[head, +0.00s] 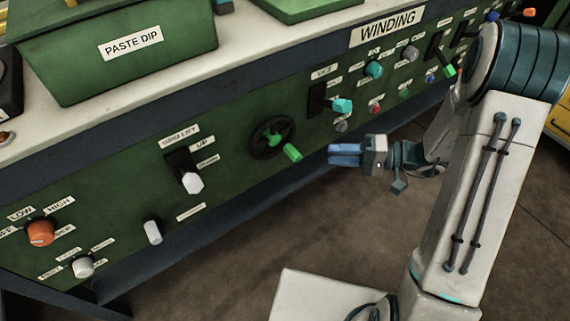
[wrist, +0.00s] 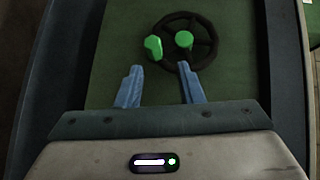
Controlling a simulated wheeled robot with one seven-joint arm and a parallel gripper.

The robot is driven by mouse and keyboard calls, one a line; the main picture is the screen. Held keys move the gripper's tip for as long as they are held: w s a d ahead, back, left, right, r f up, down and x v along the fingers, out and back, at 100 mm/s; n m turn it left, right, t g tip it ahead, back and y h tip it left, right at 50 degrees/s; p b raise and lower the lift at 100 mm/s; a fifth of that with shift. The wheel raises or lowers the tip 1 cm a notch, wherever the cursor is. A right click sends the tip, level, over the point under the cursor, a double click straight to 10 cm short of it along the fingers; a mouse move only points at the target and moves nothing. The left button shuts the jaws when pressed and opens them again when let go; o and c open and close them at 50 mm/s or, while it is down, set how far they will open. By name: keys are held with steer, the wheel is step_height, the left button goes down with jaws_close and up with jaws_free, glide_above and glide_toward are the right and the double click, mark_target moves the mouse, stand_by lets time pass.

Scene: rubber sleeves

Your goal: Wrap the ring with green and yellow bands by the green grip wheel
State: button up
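The grip wheel (head: 259,145) is a dark spoked handwheel with a green hub and a green grip (head: 292,153), on the green front panel. In the wrist view the wheel (wrist: 209,40) is ahead of my gripper, with its green grip (wrist: 153,47) at the rim's left side. My gripper (head: 331,154) is just right of the green grip in the head view, apart from it. In the wrist view the two blue fingers of my gripper (wrist: 162,87) are spread with nothing between them. No ring with green and yellow bands can be made out.
The panel (head: 110,205) carries several knobs and levers, including a white-tipped lever (head: 192,183) left of the wheel and a teal-tipped lever (head: 342,105) above my gripper. A green PASTE DIP bin (head: 175,60) stands on the pale counter. The floor in front is open.

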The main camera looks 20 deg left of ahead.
mark_target(285, 151)
steer(key=a+f+b, duration=0.3)
steer(key=a, duration=1)
steer(key=shift+s+a+t, duration=0.15)
steer(key=shift+a+t, duration=0.15)
steer(key=shift+a, duration=0.1)
steer(key=shift+c, duration=0.3)
jaws_close()
